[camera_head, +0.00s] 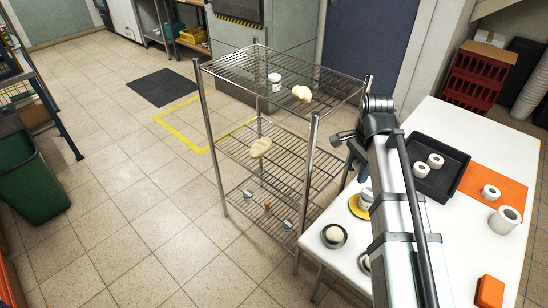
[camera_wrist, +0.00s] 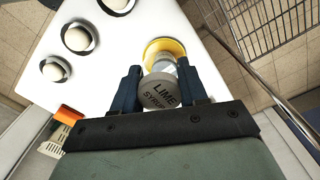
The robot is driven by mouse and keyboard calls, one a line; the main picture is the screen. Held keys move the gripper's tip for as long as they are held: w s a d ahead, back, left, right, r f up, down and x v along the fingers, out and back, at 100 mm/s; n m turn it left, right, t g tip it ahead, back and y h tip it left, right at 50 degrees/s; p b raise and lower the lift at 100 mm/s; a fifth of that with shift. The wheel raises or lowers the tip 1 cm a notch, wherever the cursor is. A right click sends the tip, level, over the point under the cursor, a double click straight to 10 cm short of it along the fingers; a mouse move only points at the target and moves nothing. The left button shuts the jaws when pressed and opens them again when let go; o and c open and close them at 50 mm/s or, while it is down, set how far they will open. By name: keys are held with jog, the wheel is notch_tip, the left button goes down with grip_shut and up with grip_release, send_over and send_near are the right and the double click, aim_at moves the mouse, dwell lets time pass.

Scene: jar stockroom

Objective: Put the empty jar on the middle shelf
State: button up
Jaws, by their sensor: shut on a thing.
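A jar with a grey lid reading "LIME SYRUP" (camera_wrist: 157,90) is between the fingers of my gripper (camera_wrist: 159,72), which is shut on it. In the head view the jar (camera_head: 367,197) is at the yellow dish (camera_head: 356,207) on the table's left edge. The dish (camera_wrist: 163,45) shows just beyond the jar in the wrist view; I cannot tell whether they touch. I cannot tell whether the jar is empty. The wire rack left of the table has three levels.
The top shelf holds a white jar (camera_head: 274,82) and a pale lump (camera_head: 301,93). Small items stand on the bottom shelf. Bowls with pale balls (camera_head: 333,236), a black tray (camera_head: 451,185) and an orange block (camera_head: 489,291) are on the white table. Rack posts (camera_head: 308,160) stand near my arm.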

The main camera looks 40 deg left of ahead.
jog(key=s+a+f+n, duration=0.3)
jog(key=s+a+f, duration=0.1)
jog(key=a+f, duration=0.5)
jog(key=s+a+f+n, duration=0.3)
jog(key=a+f, duration=0.4)
jog(key=f, duration=0.4)
jog(key=m, duration=0.6)
send_near(283, 177)
jog(key=shift+f, duration=3.2)
